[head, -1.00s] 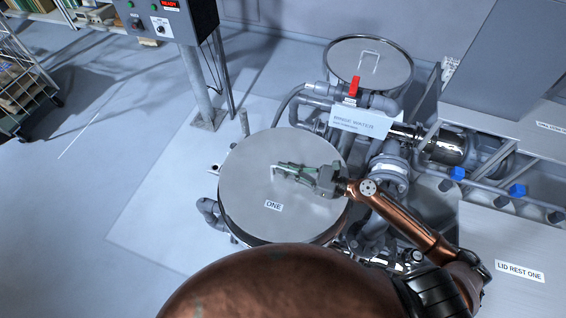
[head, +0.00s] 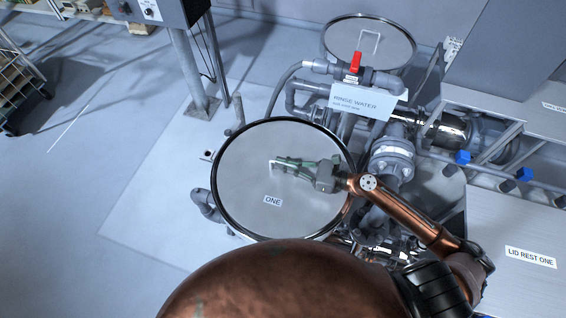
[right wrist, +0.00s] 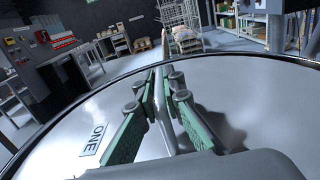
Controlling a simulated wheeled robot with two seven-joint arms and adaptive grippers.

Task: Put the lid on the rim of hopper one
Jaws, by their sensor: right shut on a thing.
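The lid (head: 250,210) is a round grey disc labelled ONE, with an upright handle (head: 272,165). It lies over the top of hopper one, whose dark rim (head: 217,170) shows around it. From above I cannot tell whether the lid touches the rim all round. My right gripper (head: 280,163) is shut on the lid's handle, and the right wrist view shows its green fingers (right wrist: 157,105) on both sides of the handle bar. The ONE label also shows in the right wrist view (right wrist: 93,140). My left gripper is not in view.
A second lidded hopper (head: 345,45) stands behind. Pipes, a red-handled valve (head: 356,62) and a RINSE WATER sign (head: 368,101) lie between them. A bare plate labelled LID REST ONE (head: 500,230) is at right.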

